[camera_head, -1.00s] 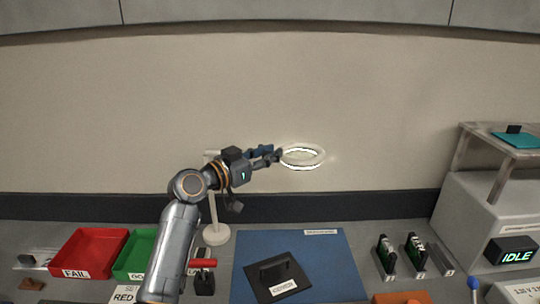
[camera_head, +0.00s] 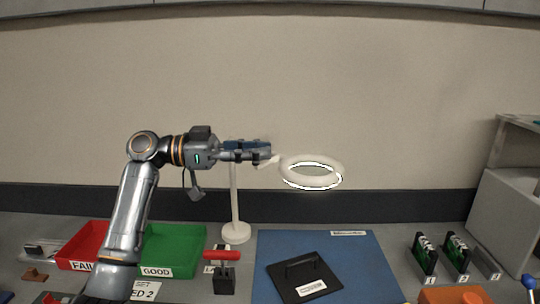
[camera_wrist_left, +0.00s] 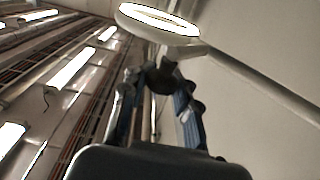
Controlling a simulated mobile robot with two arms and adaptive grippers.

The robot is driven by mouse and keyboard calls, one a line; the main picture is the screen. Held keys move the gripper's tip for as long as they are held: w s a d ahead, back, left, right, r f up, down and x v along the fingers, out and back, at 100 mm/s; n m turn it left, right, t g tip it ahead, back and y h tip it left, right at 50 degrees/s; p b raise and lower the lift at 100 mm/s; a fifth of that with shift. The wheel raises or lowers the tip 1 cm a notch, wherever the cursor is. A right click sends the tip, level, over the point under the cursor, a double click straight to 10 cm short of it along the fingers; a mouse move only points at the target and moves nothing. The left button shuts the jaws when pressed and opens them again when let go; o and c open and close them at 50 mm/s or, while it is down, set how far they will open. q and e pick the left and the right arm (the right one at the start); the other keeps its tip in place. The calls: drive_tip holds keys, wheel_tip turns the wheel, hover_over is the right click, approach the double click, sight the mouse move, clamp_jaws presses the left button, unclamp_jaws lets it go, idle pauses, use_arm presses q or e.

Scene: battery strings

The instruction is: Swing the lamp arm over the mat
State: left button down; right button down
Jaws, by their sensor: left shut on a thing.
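The lamp has a white stand (camera_head: 235,205) on a round base behind the mat and a lit white ring head (camera_head: 312,173). My left gripper (camera_head: 266,155) is shut on the lamp arm just left of the ring, hiding part of the arm. In the left wrist view the glowing ring (camera_wrist_left: 160,20) is just beyond the fingers (camera_wrist_left: 160,85), with the pale arm running right. The blue mat (camera_head: 370,265) lies on the table. The ring is high above the table, above the mat in the picture; whether it is directly over it I cannot tell. My right gripper is not in view.
A black plate with a handle (camera_head: 302,277) lies on the mat. The air around the ring looks clear.

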use_arm(q)
drive_tip(key=shift+s+a+g, duration=0.15)
drive_tip(key=shift+a+g, duration=0.15)
drive_tip(key=shift+a, duration=0.15)
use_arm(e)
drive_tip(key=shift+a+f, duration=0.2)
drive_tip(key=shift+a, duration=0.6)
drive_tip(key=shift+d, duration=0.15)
use_arm(q)
drive_tip(key=c, duration=1)
unclamp_jaws()
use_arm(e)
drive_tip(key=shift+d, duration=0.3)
use_arm(q)
drive_tip(key=shift+a, duration=0.1)
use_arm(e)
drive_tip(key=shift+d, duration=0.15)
use_arm(q)
drive_tip(key=a, duration=1.2)
drive_tip(key=shift+s, duration=0.35)
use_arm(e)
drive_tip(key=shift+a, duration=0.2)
use_arm(q)
drive_tip(key=shift+d, duration=0.1)
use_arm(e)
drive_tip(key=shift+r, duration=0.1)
